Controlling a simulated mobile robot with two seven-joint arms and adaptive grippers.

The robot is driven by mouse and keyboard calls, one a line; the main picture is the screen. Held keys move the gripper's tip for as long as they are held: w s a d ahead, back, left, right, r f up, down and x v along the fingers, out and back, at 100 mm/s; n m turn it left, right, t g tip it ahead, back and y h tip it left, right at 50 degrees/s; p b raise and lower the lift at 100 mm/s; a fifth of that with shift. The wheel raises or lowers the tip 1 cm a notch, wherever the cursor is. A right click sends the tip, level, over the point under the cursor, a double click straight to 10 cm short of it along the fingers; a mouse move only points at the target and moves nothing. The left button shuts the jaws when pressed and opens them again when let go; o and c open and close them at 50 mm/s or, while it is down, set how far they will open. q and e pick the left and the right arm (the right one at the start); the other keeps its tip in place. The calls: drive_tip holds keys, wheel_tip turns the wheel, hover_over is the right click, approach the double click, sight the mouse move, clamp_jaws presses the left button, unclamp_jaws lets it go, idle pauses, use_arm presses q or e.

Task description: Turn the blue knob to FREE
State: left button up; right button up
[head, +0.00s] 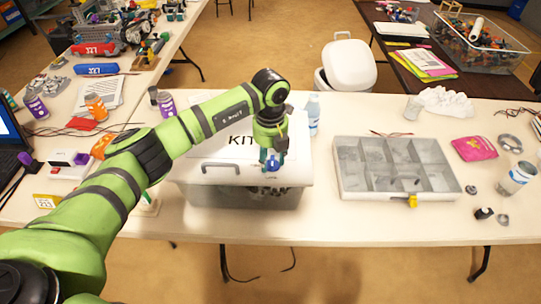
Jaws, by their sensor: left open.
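A grey bin with a white lid (300,177) marked "KIT" stands on the table in front of me. A small blue part (272,159), which looks like the blue knob, shows at the right of the lid's front edge. My left gripper (272,165) is open and points down at this spot, with its fingers around or just in front of the blue part; I cannot tell if they touch it. The gripper hides much of the knob, and no FREE mark can be read. My right gripper is out of view.
A grey handle (221,168) sits on the lid's left front. A compartment organizer (351,188) with a yellow latch lies to the right. Purple and orange cans and a laptop are at left. The table's front edge is clear.

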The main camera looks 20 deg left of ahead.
use_arm(q)
drive_tip(key=shift+w, duration=0.1)
clamp_jaws()
drive_tip(key=m+b, duration=0.3)
drive_tip(key=b, duration=0.1)
drive_tip(key=shift+w+f+m, duration=0.1)
drive_tip(key=shift+f+m, duration=0.1)
drive_tip(key=shift+m, duration=0.2)
drive_tip(key=m+b, duration=0.3)
drive_tip(key=m, duration=0.1)
drive_tip(key=shift+m+b, duration=0.3)
drive_tip(key=m+b, duration=0.2)
drive_tip(key=m, duration=0.2)
drive_tip(key=shift+w+d+r+b, duration=0.1)
drive_tip(key=shift+w+b, duration=0.05)
drive_tip(key=shift+b, duration=0.15)
drive_tip(key=m+b, duration=0.1)
drive_tip(key=m, duration=0.4)
drive_tip(key=shift+d+r+b, duration=0.1)
drive_tip(key=shift+b, duration=0.25)
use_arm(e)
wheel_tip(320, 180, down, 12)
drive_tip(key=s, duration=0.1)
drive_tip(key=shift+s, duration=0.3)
use_arm(q)
drive_tip(key=shift+m, duration=0.4)
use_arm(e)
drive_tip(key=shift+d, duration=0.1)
